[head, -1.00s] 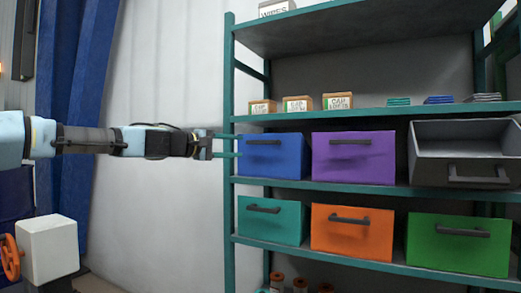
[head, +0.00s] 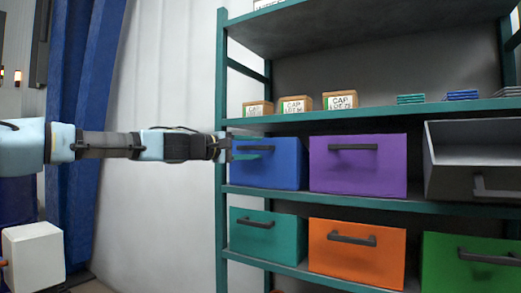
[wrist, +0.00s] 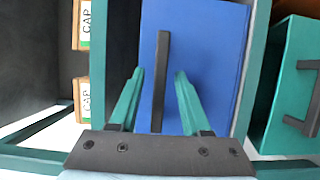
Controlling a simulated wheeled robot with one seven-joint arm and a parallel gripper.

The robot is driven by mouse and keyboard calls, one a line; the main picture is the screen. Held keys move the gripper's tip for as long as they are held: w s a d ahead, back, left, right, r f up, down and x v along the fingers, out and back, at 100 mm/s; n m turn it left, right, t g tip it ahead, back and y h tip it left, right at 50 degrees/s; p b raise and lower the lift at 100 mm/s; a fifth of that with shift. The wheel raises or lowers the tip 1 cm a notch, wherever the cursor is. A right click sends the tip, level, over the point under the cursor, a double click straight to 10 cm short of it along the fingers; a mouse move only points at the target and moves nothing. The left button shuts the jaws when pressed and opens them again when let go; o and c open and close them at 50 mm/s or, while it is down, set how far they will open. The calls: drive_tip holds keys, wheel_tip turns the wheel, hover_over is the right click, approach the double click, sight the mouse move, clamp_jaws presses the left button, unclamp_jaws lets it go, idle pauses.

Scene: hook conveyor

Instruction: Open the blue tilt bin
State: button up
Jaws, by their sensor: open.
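The blue tilt bin (head: 280,165) sits shut at the left end of the shelf's middle row, with a dark bar handle across its upper front. In the wrist view the blue bin's front (wrist: 210,60) fills the middle, and its handle (wrist: 161,80) stands between the two teal fingers. My gripper (head: 258,152) reaches in from the left, close to the bin's handle. In the wrist view my gripper (wrist: 157,75) is open, with one finger on each side of the handle. A gap shows between the fingers and the bar; I cannot tell the exact depth.
A purple bin (head: 385,178) is right of the blue bin, then a grey bin (head: 478,155) tilted open. Teal (head: 265,240), orange (head: 350,262) and green bins (head: 450,278) are below. A shelf post (head: 222,120) stands beside my gripper. Cap boxes (head: 297,105) stand above.

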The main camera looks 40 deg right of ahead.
clamp_jaws()
idle(0.3)
idle(1.1)
